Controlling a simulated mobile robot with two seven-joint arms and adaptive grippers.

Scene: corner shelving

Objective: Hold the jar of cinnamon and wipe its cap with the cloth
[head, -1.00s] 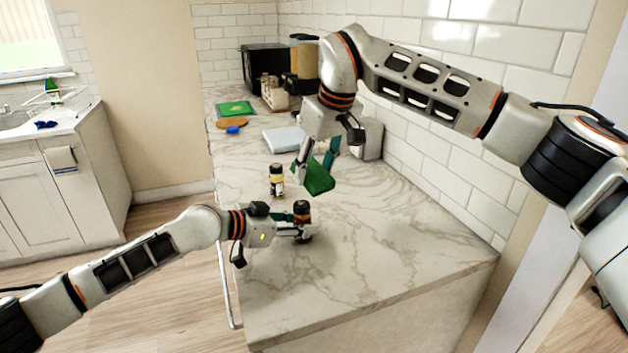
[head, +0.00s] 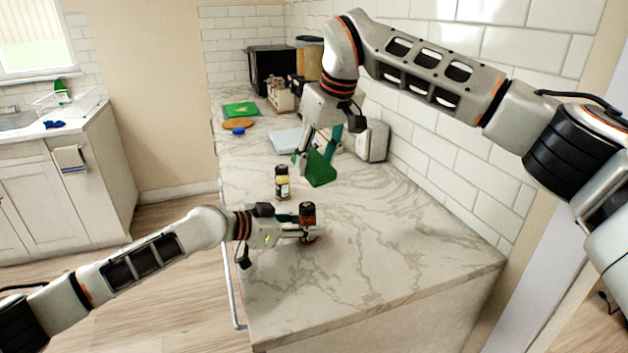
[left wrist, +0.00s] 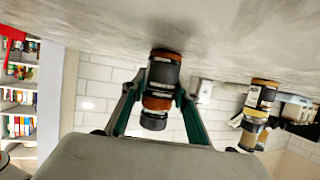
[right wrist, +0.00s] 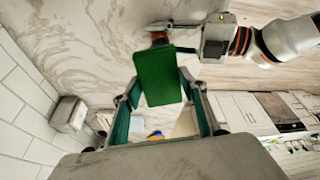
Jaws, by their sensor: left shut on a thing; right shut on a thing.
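The cinnamon jar (head: 307,212), reddish-brown with a dark cap, stands upright at the near part of the marble counter. My left gripper (head: 300,232) is shut around its body from the left. In the left wrist view the jar (left wrist: 158,90) sits between both fingers, its cap clear of them. My right gripper (head: 318,148) is shut on the green cloth (head: 320,168), which hangs stiffly behind and above the jar, apart from the cap in the head view. In the right wrist view the cloth (right wrist: 158,75) hides most of the jar (right wrist: 159,37).
A second jar with a yellowish label (head: 282,183) stands just behind the cinnamon jar. Farther back are a light blue board (head: 284,139), a blue item (head: 238,131) and a small white appliance (head: 373,141). A tiled wall (head: 450,165) borders the right; the front counter is clear.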

